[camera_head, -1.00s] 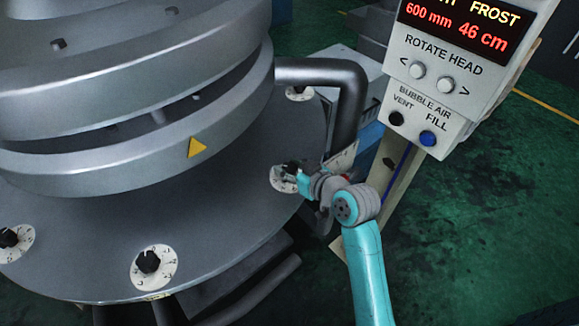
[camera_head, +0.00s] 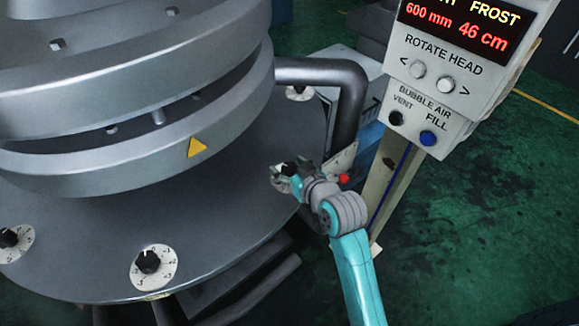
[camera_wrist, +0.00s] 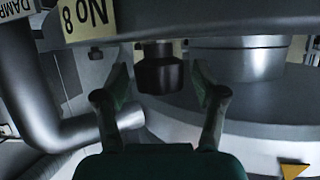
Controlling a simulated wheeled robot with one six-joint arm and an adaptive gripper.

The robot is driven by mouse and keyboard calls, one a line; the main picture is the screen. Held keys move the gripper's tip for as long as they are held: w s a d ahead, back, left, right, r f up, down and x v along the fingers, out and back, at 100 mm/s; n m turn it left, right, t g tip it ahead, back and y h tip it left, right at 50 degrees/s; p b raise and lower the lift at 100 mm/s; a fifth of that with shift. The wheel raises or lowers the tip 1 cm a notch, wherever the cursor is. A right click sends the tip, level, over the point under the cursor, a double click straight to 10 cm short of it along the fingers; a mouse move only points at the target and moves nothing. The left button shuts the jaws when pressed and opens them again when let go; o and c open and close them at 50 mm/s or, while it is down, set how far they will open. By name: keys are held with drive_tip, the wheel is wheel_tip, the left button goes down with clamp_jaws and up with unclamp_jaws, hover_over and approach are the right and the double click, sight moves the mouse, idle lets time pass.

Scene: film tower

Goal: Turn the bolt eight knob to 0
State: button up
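The bolt eight knob (camera_wrist: 160,70) is dark and shows in the wrist view, with a pale label reading "No 8" (camera_wrist: 84,18) upside down beside it. In the head view its white dial (camera_head: 278,184) lies at the right edge of the round grey plate, and my gripper partly covers it. My gripper (camera_head: 290,169) is at this dial. In the wrist view its two fingers stand apart, one on each side of the knob, with a visible gap on both sides. The knob's pointer and current number cannot be read.
Other black knobs (camera_head: 148,262) on white numbered dials sit around the grey plate (camera_head: 215,225). A thick bent pipe (camera_head: 350,95) stands close behind my gripper. A control panel (camera_head: 440,90) with buttons is at the upper right. Green floor is clear at the right.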

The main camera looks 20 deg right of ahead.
drive_tip(key=shift+s, duration=0.1)
drive_tip(key=v, duration=0.7)
drive_tip(key=shift+s, duration=0.2)
idle(0.3)
drive_tip(key=s+f+m+h, duration=0.1)
drive_tip(key=s+f, duration=0.4)
drive_tip(key=s, duration=0.3)
drive_tip(key=s+f+m+h, duration=0.1)
drive_tip(key=s+f, duration=0.4)
drive_tip(key=s, duration=0.4)
drive_tip(key=s+r+n+t, duration=0.1)
drive_tip(key=s+r, duration=0.2)
drive_tip(key=s, duration=1.6)
drive_tip(key=shift+a, duration=0.5)
